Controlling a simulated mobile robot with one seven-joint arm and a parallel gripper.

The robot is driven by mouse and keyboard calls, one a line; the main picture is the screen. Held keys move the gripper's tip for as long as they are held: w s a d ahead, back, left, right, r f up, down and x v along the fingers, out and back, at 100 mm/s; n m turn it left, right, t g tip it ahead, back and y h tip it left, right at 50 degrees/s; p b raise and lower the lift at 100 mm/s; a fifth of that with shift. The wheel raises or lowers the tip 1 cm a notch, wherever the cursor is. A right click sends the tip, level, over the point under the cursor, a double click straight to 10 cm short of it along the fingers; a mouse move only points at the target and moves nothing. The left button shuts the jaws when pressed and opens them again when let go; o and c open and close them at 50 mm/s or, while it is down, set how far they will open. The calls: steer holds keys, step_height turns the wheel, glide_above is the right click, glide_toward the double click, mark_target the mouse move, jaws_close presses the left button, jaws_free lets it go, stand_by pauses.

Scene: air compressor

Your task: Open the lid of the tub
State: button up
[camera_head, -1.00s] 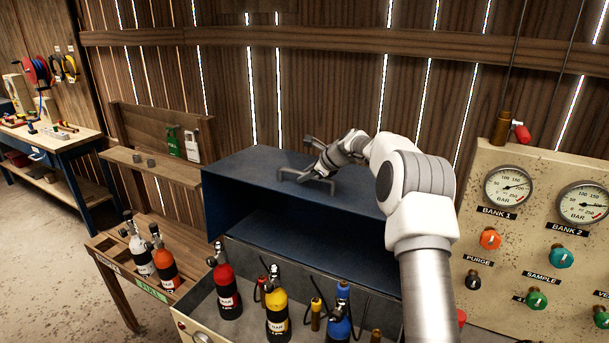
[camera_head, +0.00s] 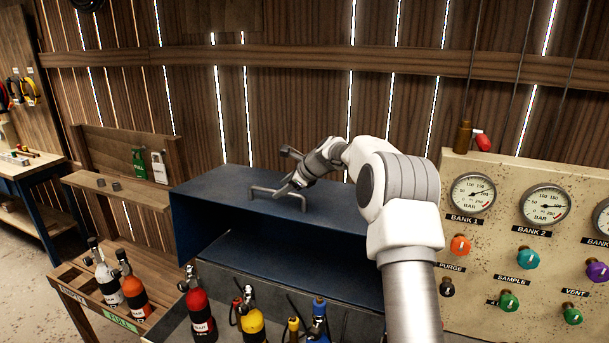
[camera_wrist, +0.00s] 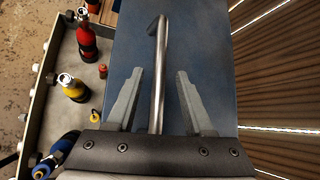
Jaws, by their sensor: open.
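The tub's blue lid (camera_head: 225,195) stands raised over the grey tub (camera_head: 352,325), its hollow front facing me. A grey bar handle (camera_head: 262,191) sits on its top face. My gripper (camera_head: 287,172) is at the handle. In the wrist view, my gripper (camera_wrist: 160,74) is open, with the handle bar (camera_wrist: 158,60) running lengthwise between its two fingers and gaps on both sides. The blue lid surface (camera_wrist: 205,45) lies beyond the fingers. The near end of the handle is hidden behind the gripper body in that view.
Red (camera_head: 200,308), yellow (camera_head: 251,322) and blue (camera_head: 318,325) cylinders stand in the tub. A wooden rack (camera_head: 75,283) with two bottles is at left. A gauge panel (camera_head: 455,290) stands close to my arm at right. A plank wall (camera_head: 300,110) is behind the lid.

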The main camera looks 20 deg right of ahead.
steer(key=b+v, duration=0.1)
steer(key=v, duration=1.2)
steer(key=shift+s+r+b, duration=0.15)
steer(key=shift+r+b, duration=0.05)
steer(key=shift+b, duration=0.2)
steer(key=shift+d, duration=0.1)
